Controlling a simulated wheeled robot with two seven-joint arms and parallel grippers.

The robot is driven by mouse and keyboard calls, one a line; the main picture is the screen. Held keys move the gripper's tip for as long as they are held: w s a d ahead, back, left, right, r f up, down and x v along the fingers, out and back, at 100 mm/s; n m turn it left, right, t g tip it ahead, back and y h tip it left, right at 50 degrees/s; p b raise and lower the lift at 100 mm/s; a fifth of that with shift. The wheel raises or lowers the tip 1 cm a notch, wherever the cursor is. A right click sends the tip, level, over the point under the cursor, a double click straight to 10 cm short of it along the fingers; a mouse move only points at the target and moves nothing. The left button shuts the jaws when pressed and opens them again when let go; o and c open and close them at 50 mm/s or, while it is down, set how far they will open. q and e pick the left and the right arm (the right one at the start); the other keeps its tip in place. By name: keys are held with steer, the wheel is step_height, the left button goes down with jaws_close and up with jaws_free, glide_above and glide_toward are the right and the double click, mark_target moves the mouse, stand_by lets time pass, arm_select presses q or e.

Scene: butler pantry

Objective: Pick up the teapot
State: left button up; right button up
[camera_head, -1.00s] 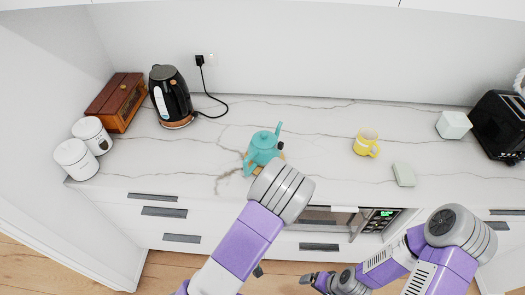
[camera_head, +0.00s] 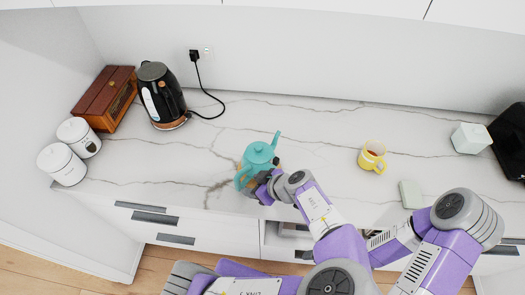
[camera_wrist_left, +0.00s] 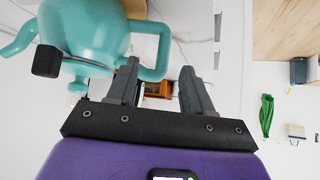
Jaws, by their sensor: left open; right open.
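The teal teapot (camera_head: 259,158) stands upright on the marble counter, its spout pointing to the back right and its looped handle to the front left. My left gripper (camera_head: 262,186) is open at the teapot's front, by the handle. In the left wrist view the teapot (camera_wrist_left: 85,28) appears upside down. Its handle (camera_wrist_left: 163,42) shows in line with the gap between the open fingers (camera_wrist_left: 160,72), partly behind the left-hand finger. I cannot tell whether they touch. My right gripper is not visible.
A black kettle (camera_head: 161,96), wooden box (camera_head: 104,98) and two white canisters (camera_head: 62,163) stand to the left. A yellow mug (camera_head: 371,157), a pale block (camera_head: 411,194), a white cube (camera_head: 470,138) and a black appliance (camera_head: 510,140) stand to the right. The counter behind the teapot is clear.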

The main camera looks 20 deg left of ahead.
mark_target(240, 187)
arm_select(q)
steer(key=x, duration=0.2)
steer(key=b+x, duration=0.1)
steer(key=x, duration=0.3)
steer(key=shift+s+f, duration=0.2)
steer(key=shift+s, duration=0.15)
steer(key=shift+w+a+f, duration=0.2)
steer(key=shift+a+f, duration=0.2)
steer(key=shift+a, duration=0.05)
jaws_close()
steer(key=shift+r, duration=0.1)
stand_by(0.6)
